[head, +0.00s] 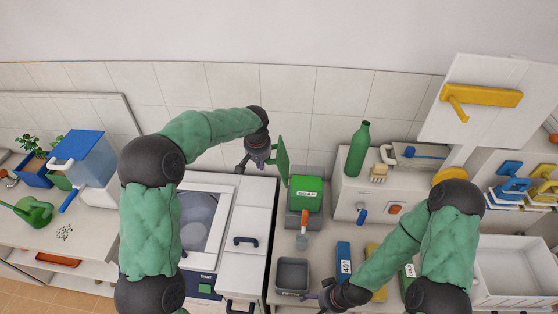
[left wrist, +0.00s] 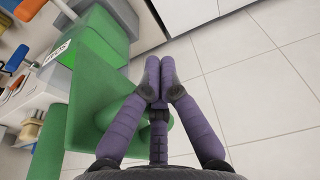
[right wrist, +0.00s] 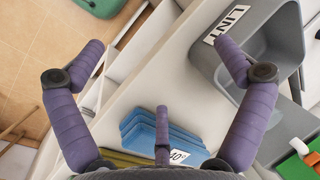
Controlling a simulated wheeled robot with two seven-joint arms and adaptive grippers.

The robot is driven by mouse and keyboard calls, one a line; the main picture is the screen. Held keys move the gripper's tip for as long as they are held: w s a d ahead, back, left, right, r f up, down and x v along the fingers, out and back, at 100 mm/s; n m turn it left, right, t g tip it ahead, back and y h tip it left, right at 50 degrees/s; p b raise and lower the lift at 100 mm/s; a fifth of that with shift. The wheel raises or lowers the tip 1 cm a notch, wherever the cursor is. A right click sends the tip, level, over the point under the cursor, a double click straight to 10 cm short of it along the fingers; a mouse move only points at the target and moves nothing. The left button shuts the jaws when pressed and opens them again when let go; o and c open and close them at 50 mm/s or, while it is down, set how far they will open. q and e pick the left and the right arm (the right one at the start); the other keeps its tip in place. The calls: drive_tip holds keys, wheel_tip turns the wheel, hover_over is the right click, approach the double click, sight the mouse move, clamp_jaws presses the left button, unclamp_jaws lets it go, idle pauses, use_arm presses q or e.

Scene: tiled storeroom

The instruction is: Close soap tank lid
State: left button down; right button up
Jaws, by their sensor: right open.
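The soap tank (head: 303,212) is a grey box with a green labelled top, standing on the counter right of the white washer. Its green lid (head: 283,160) stands upright, open, at the tank's left side. My left gripper (head: 262,163) is beside the lid, on its left. In the left wrist view, the lid (left wrist: 85,115) fills the left and the tank's green top (left wrist: 105,38) shows beyond it. The left gripper's purple fingertips (left wrist: 160,75) are together with nothing seen between them; contact with the lid is unclear. My right gripper (right wrist: 155,75) is open and empty.
A grey lint bin (head: 292,277) sits in front of the tank, near my right gripper. A green bottle (head: 358,150) stands on the white cabinet. The washer (head: 205,225) is to the left.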

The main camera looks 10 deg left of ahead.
sight(276, 162)
use_arm(q)
drive_tip(key=shift+d, duration=0.1)
idle(0.4)
drive_tip(key=shift+d+r+p, duration=0.5)
drive_tip(key=shift+d+r, duration=0.4)
drive_tip(key=shift+r, duration=0.2)
drive_tip(key=shift+d, duration=0.1)
drive_tip(key=shift+d+r+p, duration=0.45)
drive_tip(key=shift+d+r, duration=0.35)
drive_tip(key=shift+d, duration=0.35)
